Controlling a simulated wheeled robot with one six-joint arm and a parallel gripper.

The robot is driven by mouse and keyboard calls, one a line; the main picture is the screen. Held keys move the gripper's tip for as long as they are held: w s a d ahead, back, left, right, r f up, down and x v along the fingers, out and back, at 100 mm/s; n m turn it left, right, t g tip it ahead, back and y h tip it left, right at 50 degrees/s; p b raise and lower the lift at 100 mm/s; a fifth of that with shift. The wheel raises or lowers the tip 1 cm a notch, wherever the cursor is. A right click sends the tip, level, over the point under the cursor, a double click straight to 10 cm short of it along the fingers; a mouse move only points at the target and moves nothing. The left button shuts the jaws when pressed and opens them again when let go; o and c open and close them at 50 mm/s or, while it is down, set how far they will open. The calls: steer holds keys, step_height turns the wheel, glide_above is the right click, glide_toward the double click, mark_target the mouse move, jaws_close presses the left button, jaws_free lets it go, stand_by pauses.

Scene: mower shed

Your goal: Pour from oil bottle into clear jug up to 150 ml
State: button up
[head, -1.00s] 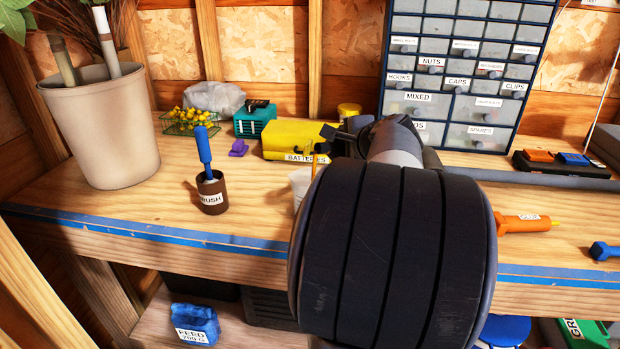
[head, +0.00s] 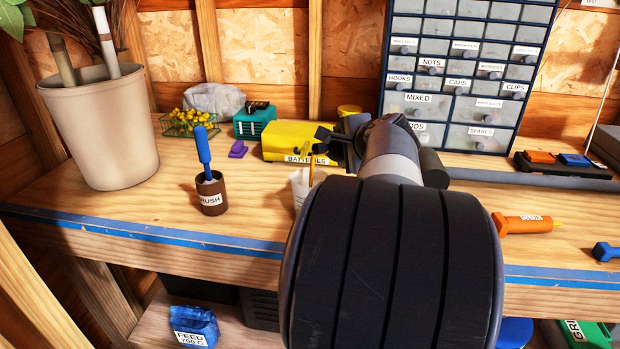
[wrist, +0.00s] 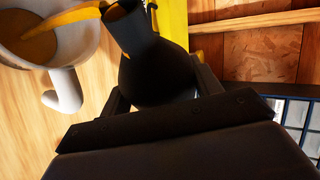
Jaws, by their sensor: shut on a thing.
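The oil bottle (wrist: 150,65) is dark and tilted, with its neck toward the jug in the wrist view. My gripper (wrist: 150,95) is shut around its body. A stream of amber oil runs from the mouth into the jug (wrist: 65,88), at the upper left. Amber oil lies inside the jug; no level marks are readable. In the head view the pale jug (head: 298,184) stands on the bench, mostly hidden behind my arm, with the yellow stream (head: 311,168) above it. My gripper (head: 334,148) shows small there beyond my arm.
A yellow batteries box (head: 290,138) stands close behind the jug. A brown brush pot (head: 211,195) stands to the left, a large planter (head: 100,130) farther left. A drawer cabinet (head: 465,75) is at the back right. The bench between pot and jug is clear.

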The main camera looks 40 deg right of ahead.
steer(key=shift+a+f+n+h+b, duration=0.15)
steer(key=shift+n+h+b, duration=0.7)
steer(key=shift+b, duration=1.8)
stand_by(0.8)
